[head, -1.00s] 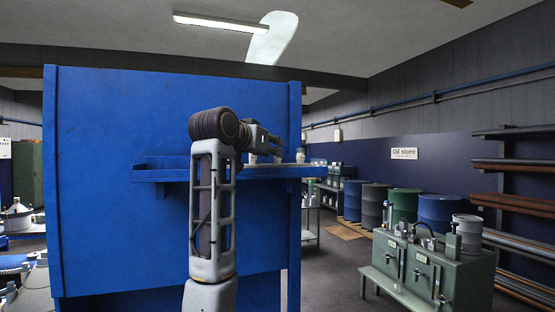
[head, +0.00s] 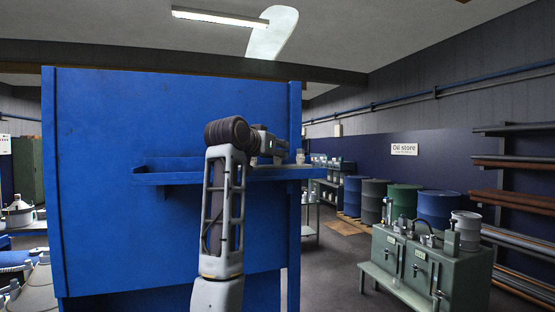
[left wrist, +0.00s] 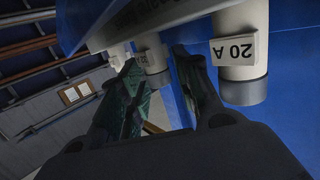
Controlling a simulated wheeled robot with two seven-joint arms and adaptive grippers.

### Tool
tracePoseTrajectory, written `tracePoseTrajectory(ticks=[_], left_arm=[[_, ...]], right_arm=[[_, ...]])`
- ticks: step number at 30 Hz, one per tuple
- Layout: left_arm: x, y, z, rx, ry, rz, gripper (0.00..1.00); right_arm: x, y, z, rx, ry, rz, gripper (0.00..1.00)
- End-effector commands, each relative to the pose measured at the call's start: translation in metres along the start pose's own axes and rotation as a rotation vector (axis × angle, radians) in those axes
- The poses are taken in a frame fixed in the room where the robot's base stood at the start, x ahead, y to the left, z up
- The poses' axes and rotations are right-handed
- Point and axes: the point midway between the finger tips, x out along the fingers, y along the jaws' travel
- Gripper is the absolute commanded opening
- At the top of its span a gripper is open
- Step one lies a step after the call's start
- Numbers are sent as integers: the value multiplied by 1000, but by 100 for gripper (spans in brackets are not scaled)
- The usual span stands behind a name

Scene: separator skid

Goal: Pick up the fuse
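In the left wrist view a white cylindrical fuse (left wrist: 238,60) with a grey end cap and a "20 A" tag, seen upside down, is close at the upper right, outside my fingers. A second white fuse (left wrist: 151,55) with a tag is farther off, beyond the gap between the fingers. My left gripper (left wrist: 155,85) is open, with nothing between its fingers. In the head view my left gripper (head: 275,147) is over the right part of the blue shelf (head: 165,176), largely hidden by my arm. A small pale fuse (head: 300,157) stands at the shelf's right end.
A tall blue panel (head: 110,150) stands behind the shelf. At the right are a green tank unit (head: 420,265), several drums (head: 439,209) and a pipe rack (head: 515,165). Dark floor (head: 335,270) is free between the panel and the tank unit.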

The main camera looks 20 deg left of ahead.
Motion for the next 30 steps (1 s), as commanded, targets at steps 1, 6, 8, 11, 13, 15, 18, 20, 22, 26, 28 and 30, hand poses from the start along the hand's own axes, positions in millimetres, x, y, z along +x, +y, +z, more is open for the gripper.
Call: tracePoseTrajectory(ticks=[1,6,8,11,13,15,18,20,22,26,28,30], left_arm=[[3,0,-1,0,0,0,33],[9,0,0,0,1,0,33],[9,0,0,0,1,0,33],[9,0,0,0,1,0,33],[9,0,0,0,1,0,33],[9,0,0,0,1,0,33],[9,0,0,0,1,0,33],[9,0,0,0,1,0,30],[9,0,0,0,1,0,21],[9,0,0,0,1,0,4],[8,0,0,0,2,0,0],[8,0,0,0,2,0,0]], right_arm=[[-3,-1,0,0,0,-1,42],[-4,-3,-1,2,1,-3,42],[-4,-3,-1,2,1,-4,42],[-4,-4,-2,2,2,-4,42],[-3,-4,-2,2,2,-4,42],[-3,-3,-2,2,2,-4,42],[-3,-3,-2,2,2,-3,42],[-3,-3,-2,2,2,-3,42],[-3,-3,-2,2,2,-3,42],[-3,-3,-2,1,2,-3,42],[-3,-2,-2,1,2,-2,42],[-3,-1,-2,1,2,-1,42]])
